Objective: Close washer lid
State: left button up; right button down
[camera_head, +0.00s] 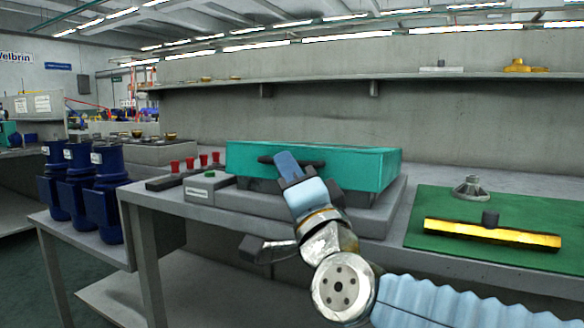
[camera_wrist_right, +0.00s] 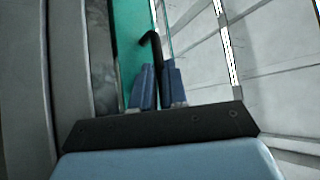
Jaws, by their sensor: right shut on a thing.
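The washer lid (camera_head: 350,168) is a teal box-like cover on a grey washer base (camera_head: 375,215) in the middle of the bench. It looks lowered over the base, but my arm hides part of the seam between them. A dark bar handle (camera_head: 312,163) runs along its front. My right gripper (camera_head: 286,163) is at this handle. In the right wrist view, its two blue fingers (camera_wrist_right: 160,88) are shut on the black handle (camera_wrist_right: 155,52), with the teal lid (camera_wrist_right: 130,50) just beyond. My left gripper is not in view.
A grey box with a green button (camera_head: 210,174) and several red-topped pieces (camera_head: 190,162) stand left of the washer. Blue pump housings (camera_head: 105,190) stand further left. A green mat (camera_head: 490,255) at right holds a yellow bar (camera_head: 490,234) and a grey flanged part (camera_head: 471,187).

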jog(key=shift+w+d+f+m+h, duration=0.3)
jog(key=shift+w+d+f, duration=0.05)
jog(key=shift+w+d, duration=0.15)
jog(key=c, duration=1.4)
grip_release()
jog(key=shift+c, duration=0.2)
jog(key=b+v, duration=0.2)
jog(key=v, duration=1.2)
jog(key=shift+a+r, duration=0.2)
jog(key=shift+a, duration=0.05)
jog(key=shift+s, duration=0.1)
